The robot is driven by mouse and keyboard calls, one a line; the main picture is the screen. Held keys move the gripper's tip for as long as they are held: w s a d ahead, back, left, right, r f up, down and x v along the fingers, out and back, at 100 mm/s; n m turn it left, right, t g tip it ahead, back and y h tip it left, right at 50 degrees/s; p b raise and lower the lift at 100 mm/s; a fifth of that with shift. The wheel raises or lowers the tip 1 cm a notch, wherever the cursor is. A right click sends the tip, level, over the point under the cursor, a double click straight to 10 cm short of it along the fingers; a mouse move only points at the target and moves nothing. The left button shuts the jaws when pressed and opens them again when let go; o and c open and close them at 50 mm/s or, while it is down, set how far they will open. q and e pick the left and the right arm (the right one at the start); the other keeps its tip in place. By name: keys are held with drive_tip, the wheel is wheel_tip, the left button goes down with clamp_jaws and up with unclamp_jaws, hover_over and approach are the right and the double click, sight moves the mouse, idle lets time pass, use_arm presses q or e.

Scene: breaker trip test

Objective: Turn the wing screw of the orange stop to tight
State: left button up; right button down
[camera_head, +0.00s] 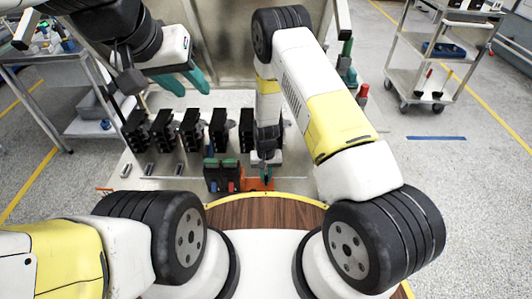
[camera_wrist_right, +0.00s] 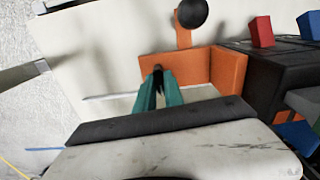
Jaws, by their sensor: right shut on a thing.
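The orange stop (camera_head: 260,184) stands at the near edge of the light bench, beside a dark block; it also shows in the right wrist view (camera_wrist_right: 228,70). My right gripper (camera_head: 265,172) is at the stop. In the right wrist view its teal fingers (camera_wrist_right: 158,80) close together on a small dark piece at the stop's face, which looks like the wing screw (camera_wrist_right: 158,70). The fingers mostly cover it, so its angle cannot be read. My left gripper (camera_head: 184,82) is raised over the back left of the bench, its teal fingers apart and empty.
A row of black breakers (camera_head: 190,130) stands on the bench left of my right arm. The dark block (camera_wrist_right: 270,75) with red and blue parts adjoins the stop. A black ball knob (camera_wrist_right: 192,12) sits on an orange stem. A cart (camera_head: 440,50) stands at the back right.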

sight(266, 177)
drive_tip(key=shift+w+m, duration=0.1)
drive_tip(key=shift+m, duration=0.4)
drive_tip(key=c, duration=1.4)
unclamp_jaws()
drive_tip(key=shift+c, duration=0.2)
wheel_tip(266, 177, up, 8)
drive_tip(key=shift+f, duration=0.1)
